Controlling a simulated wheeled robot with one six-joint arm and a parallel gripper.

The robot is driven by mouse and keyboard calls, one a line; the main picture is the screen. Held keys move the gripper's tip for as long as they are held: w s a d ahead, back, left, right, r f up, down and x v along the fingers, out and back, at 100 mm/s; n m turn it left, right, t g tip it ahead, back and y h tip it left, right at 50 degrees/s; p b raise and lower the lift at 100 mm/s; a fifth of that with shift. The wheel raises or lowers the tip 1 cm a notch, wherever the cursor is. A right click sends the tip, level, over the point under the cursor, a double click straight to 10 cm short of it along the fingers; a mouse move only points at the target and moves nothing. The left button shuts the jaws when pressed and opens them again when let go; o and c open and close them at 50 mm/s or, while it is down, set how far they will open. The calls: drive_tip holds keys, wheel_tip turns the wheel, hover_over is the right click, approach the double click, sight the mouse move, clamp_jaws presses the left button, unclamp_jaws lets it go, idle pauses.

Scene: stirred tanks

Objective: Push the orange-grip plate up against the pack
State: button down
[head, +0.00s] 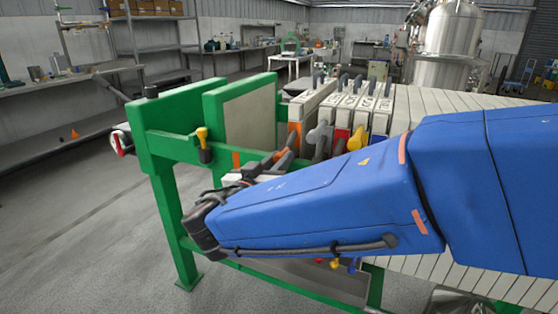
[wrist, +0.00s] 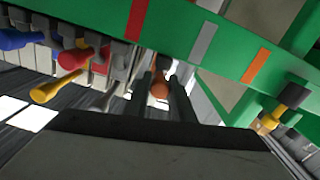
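The orange-grip plate (head: 310,106) is a pale upright slab at the left end of the row of plates in the head view. Its orange grip (wrist: 160,87) shows in the wrist view, between the two dark fingers of my gripper (wrist: 163,92). The fingers look parted, with a narrow gap beside the grip; whether they touch it is unclear. The pack (head: 366,103) is the row of pale plates to its right, with grey, red and yellow grips. A small gap seems to separate it from the orange-grip plate. My blue arm hides the lower part.
A green frame plate (head: 213,115) stands left of the orange-grip plate, with open space between. A green side rail (wrist: 215,45) with red, grey and orange marks runs close above my fingers in the wrist view. A yellow-and-black handle (head: 203,143) sticks out from the green frame.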

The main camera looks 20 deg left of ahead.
drive_tip(key=shift+s+d, duration=0.15)
drive_tip(key=shift+d, duration=1.8)
drive_tip(key=c, duration=1.5)
unclamp_jaws()
drive_tip(key=shift+d, duration=0.15)
drive_tip(key=shift+c, duration=0.2)
drive_tip(key=shift+s, duration=0.15)
drive_tip(key=s+a, duration=0.1)
drive_tip(key=s, duration=1.6)
drive_tip(key=shift+a, duration=0.2)
